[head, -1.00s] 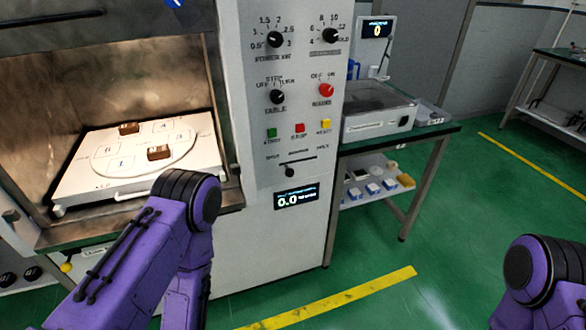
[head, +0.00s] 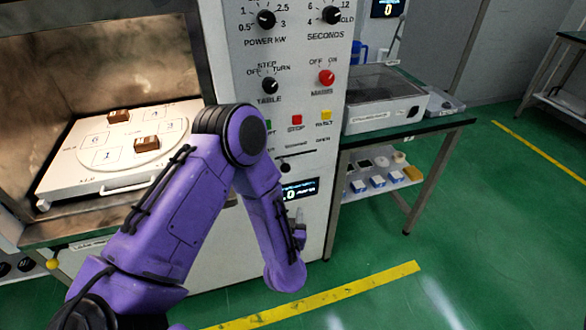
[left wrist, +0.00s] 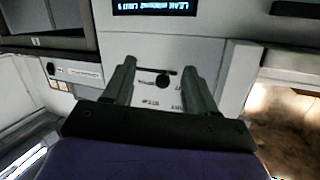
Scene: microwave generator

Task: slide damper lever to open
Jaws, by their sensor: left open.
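The damper lever is a small black knob (head: 285,167) below a short dark slot low on the control panel (head: 330,100). It sits toward the slot's left end; the OPEN label is at the right. In the left wrist view, upside down, the knob (left wrist: 162,81) shows between the fingers, toward the slot's right end. My left gripper (left wrist: 159,67) is open and empty, its fingers pointing at the panel on either side of the knob. Contact cannot be told. In the head view my left gripper (head: 299,214) is mostly hidden by my wrist. My right gripper is out of view.
A lit display (head: 300,188) is just below the lever. START, STOP (head: 296,120) and RESET buttons are above it. The open oven chamber with a white tray (head: 70,185) is at left. A green-topped bench (head: 440,127) stands at right.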

